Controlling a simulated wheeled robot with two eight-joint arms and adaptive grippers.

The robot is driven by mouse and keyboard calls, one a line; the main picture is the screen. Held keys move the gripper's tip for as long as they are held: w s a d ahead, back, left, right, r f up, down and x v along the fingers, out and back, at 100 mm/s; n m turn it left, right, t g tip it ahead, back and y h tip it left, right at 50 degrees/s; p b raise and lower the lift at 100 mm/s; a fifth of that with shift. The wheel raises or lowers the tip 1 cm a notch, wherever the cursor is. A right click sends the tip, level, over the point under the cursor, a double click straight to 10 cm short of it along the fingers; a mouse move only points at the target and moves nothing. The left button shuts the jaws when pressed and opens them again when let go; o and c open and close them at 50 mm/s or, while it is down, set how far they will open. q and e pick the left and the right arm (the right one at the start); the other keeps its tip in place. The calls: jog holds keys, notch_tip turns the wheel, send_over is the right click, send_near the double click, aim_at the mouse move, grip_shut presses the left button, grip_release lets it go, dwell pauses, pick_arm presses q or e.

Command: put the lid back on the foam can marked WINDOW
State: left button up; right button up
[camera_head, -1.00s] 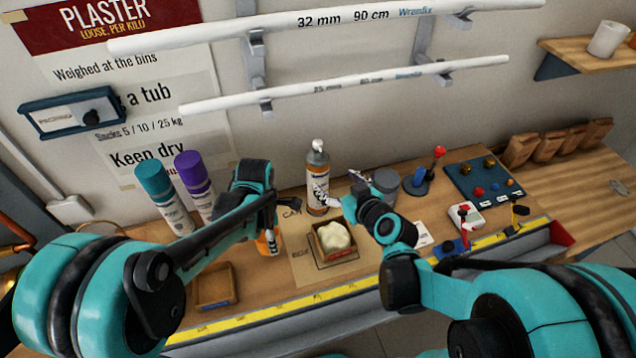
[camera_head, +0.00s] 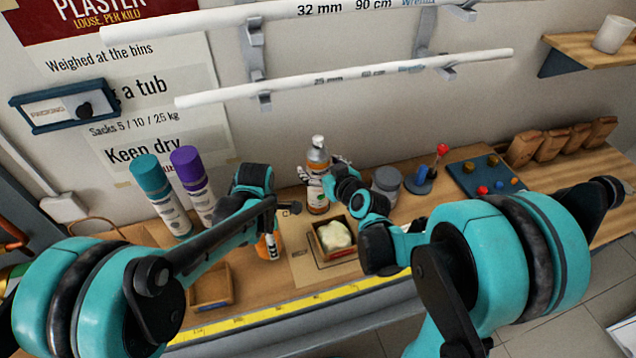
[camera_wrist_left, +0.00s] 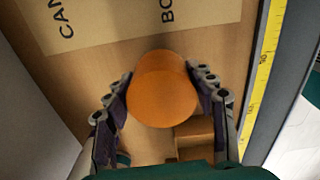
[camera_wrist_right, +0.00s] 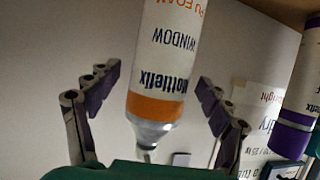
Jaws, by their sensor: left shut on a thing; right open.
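The foam can marked WINDOW (camera_head: 318,188) stands upright and uncapped at the back of the bench, white with an orange band, its nozzle bare. Its label reads upside down in the right wrist view (camera_wrist_right: 165,55). My right gripper (camera_head: 322,174) is open, with one finger on each side of the can's upper part; whether they touch it I cannot tell. My left gripper (camera_wrist_left: 165,88) is shut on the orange round lid (camera_wrist_left: 165,98), low over the front of the bench. In the head view the lid (camera_head: 264,249) is partly hidden by the left gripper.
Teal (camera_head: 158,192) and purple (camera_head: 192,180) capped cans stand at the left. A wooden box of pale foam (camera_head: 350,252) is between the arms, and a small wooden tray (camera_head: 228,296) is at the front. A grey tin (camera_head: 386,180) stands right of the can.

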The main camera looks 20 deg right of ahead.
aim_at(318, 138)
pick_arm(q)
jog(key=shift+f, duration=0.25)
pick_arm(e)
jog(key=shift+x, duration=0.75)
pick_arm(q)
jog(key=shift+r, duration=0.1)
pick_arm(e)
jog(key=shift+c, duration=0.3)
grip_shut()
pick_arm(q)
notch_tip(318, 138, up, 4)
jog(key=p, duration=0.4)
pick_arm(e)
notch_tip(318, 138, up, 10)
jog(key=shift+r, duration=0.1)
